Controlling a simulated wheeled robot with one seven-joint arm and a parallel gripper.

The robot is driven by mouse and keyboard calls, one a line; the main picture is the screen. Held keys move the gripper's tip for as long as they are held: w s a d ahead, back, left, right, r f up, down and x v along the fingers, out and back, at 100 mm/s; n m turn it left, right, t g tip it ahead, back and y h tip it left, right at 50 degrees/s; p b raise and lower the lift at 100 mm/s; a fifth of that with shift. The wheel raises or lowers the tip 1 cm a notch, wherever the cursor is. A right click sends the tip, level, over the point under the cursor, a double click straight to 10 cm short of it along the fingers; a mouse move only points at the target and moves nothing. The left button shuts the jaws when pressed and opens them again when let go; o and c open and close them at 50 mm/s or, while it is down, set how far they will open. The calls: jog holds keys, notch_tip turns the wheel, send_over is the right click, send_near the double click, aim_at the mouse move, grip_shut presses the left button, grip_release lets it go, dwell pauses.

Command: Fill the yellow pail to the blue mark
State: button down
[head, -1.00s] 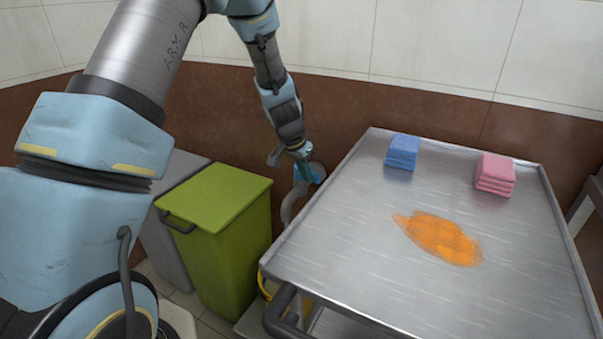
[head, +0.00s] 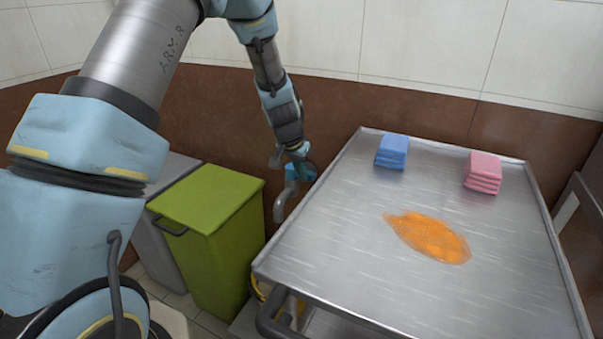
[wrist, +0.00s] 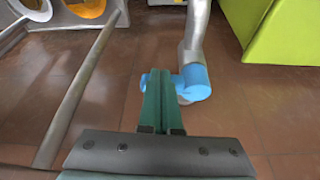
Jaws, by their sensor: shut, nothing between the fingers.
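My gripper (head: 301,157) points down beside the wall at a tap with a blue part (head: 308,172). In the wrist view its green fingers (wrist: 160,95) are shut together and hold nothing. The tap's blue part (wrist: 195,82) is right at the fingertips; I cannot tell whether they touch it. The grey curved spout (head: 281,207) comes down between the green bin and the metal cart. The yellow pail (head: 257,288) shows only as a sliver low behind the cart's corner. Its blue mark and its contents are hidden.
The metal cart top (head: 340,235) stands close to the right of the tap. It bears blue cloths (head: 392,151), pink cloths (head: 483,172) and an orange spill (head: 430,238). A lidded green bin (head: 213,230) stands to the left, with a grey bin (head: 165,235) behind it.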

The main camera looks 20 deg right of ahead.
jog(key=shift+a, duration=0.1)
jog(key=w+a+b+v, duration=0.1)
jog(key=v, duration=1)
dwell(0.3)
dwell(0.3)
jog(key=s+a+r+n+y+p, duration=0.1)
jog(key=a+r+n+p, duration=0.15)
jog(key=a, duration=0.65)
jog(key=s+a+r+n+y+p, duration=0.1)
jog(key=a+r+n+p, duration=0.15)
jog(key=a, duration=0.75)
jog(key=s+a+r+n+p, duration=0.1)
jog(key=s+a+n, duration=0.1)
jog(key=s+a, duration=0.3)
jog(key=s+a+r+n+y+p, duration=0.1)
jog(key=s+a+r+n+p, duration=0.1)
jog(key=s+a, duration=0.3)
jog(key=a+n, duration=0.1)
jog(key=a, duration=0.3)
jog(key=shift+r+g, duration=0.2)
jog(key=shift+g, duration=0.2)
